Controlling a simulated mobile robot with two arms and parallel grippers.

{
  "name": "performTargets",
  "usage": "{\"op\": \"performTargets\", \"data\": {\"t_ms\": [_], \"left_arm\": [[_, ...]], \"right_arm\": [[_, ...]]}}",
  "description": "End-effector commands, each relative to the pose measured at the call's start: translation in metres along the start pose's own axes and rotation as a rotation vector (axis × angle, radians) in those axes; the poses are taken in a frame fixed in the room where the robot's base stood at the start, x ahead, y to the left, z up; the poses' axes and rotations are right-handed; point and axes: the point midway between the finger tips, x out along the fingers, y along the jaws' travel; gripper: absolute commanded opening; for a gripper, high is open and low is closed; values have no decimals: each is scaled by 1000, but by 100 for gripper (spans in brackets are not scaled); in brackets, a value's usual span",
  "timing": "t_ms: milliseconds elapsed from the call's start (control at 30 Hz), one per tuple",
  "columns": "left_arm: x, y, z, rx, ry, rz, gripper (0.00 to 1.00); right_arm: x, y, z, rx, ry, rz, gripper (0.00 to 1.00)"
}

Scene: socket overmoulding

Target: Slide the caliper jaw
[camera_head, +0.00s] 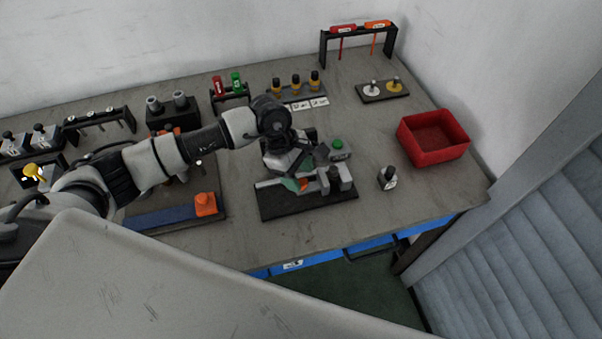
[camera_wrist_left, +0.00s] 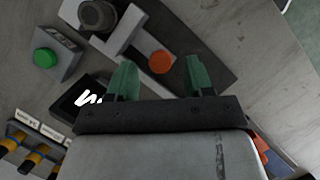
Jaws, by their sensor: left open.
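The caliper sits on a dark base plate (camera_head: 310,208) at the middle front of the table, with a light grey beam (camera_head: 268,184) lying along it. An orange round knob (camera_wrist_left: 160,62) stands on the caliper; my arm largely hides this area in the head view. My left gripper (camera_head: 292,184) is over the caliper, with green fingertips. In the left wrist view the left gripper (camera_wrist_left: 161,80) is open, with its fingertips apart on either side of the knob. Contact with the knob cannot be told. A dark cylinder (camera_wrist_left: 97,15) stands at the caliper's end.
A grey box with a green button (camera_head: 338,145) is just behind the caliper. A small dark-capped bottle (camera_head: 388,179) and a red bin (camera_head: 433,138) stand to the right. A blue strip with an orange block (camera_head: 205,204) lies left. Racks line the back.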

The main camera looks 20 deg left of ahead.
Motion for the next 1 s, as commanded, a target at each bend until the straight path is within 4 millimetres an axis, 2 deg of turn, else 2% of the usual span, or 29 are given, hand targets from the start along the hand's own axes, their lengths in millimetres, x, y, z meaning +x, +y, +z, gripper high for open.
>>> {"op": "performTargets", "data": {"t_ms": [200, 467, 800, 1000], "left_arm": [[15, 0, 0, 0, 0, 0, 52], [16, 0, 0, 0, 0, 1, 52], [16, 0, 0, 0, 0, 1, 0], [16, -2, -3, 0, 0, 1, 0]], "right_arm": [[-3, 0, 0, 0, 0, 0, 43], [-3, 0, 0, 0, -1, 0, 43], [-3, 0, 0, 0, 0, 0, 43], [-2, 0, 0, 0, 0, 0, 43]]}}
